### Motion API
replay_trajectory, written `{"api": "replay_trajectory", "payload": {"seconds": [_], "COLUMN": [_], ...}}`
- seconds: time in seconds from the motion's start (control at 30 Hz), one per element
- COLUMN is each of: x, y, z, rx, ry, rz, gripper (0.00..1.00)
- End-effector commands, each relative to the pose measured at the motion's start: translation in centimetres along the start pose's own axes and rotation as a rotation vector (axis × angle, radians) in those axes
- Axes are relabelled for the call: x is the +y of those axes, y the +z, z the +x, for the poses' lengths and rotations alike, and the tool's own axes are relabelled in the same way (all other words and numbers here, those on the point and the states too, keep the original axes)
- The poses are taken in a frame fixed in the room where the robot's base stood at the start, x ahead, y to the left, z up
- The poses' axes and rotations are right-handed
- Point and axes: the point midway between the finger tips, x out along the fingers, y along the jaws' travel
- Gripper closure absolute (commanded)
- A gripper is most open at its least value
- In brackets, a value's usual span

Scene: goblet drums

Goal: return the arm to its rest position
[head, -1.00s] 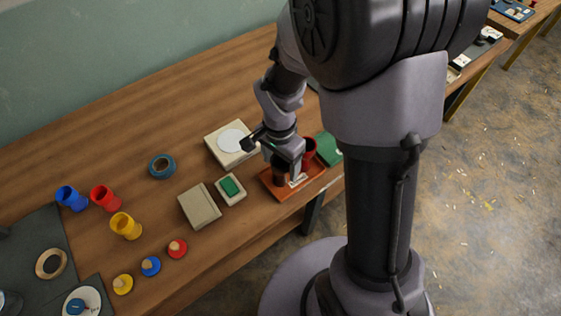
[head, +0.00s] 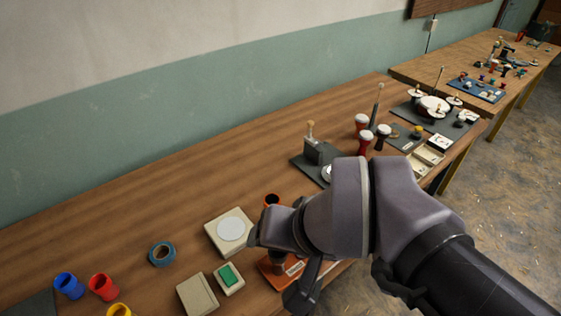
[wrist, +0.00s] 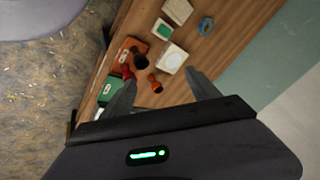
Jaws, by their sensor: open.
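My arm crosses the right front of the head view, raised above the table's front edge. My gripper (wrist: 163,82) is in the wrist view with its two fingers spread apart and nothing between them. It hangs above the table, apart from the objects below. An orange tray (head: 270,275) holds a dark goblet drum shell (head: 278,263); my arm partly hides this tray. A dark shell with an orange-red rim (head: 271,200) stands behind the tray. In the wrist view this shell (wrist: 155,85) and the dark one (wrist: 126,65) both show beyond the fingers.
A box with a white disc (head: 224,245), a box with a green button (head: 231,284) and a blue tape ring (head: 161,253) lie left of my arm. A grey stand (head: 318,155) and several red drums are further back. The table's back left is clear.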

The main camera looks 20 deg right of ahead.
Motion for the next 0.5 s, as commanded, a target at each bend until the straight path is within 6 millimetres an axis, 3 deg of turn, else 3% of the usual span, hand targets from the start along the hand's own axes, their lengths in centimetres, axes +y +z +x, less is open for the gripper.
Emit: {"api": "replay_trajectory", "payload": {"seconds": [0.1, 0.3, 0.43, 0.5], "x": [-0.1, -0.1, 0.6, 0.5], "y": [0.9, 0.9, 1.7, 1.6], "z": [-0.9, -0.9, 0.9, 0.7], "rx": [0.034, 0.034, 0.035, 0.034], "ry": [-0.033, -0.034, -0.034, -0.034], "rz": [-0.06, -0.065, -0.064, -0.064], "gripper": [0.3, 0.3, 0.3, 0.3]}}
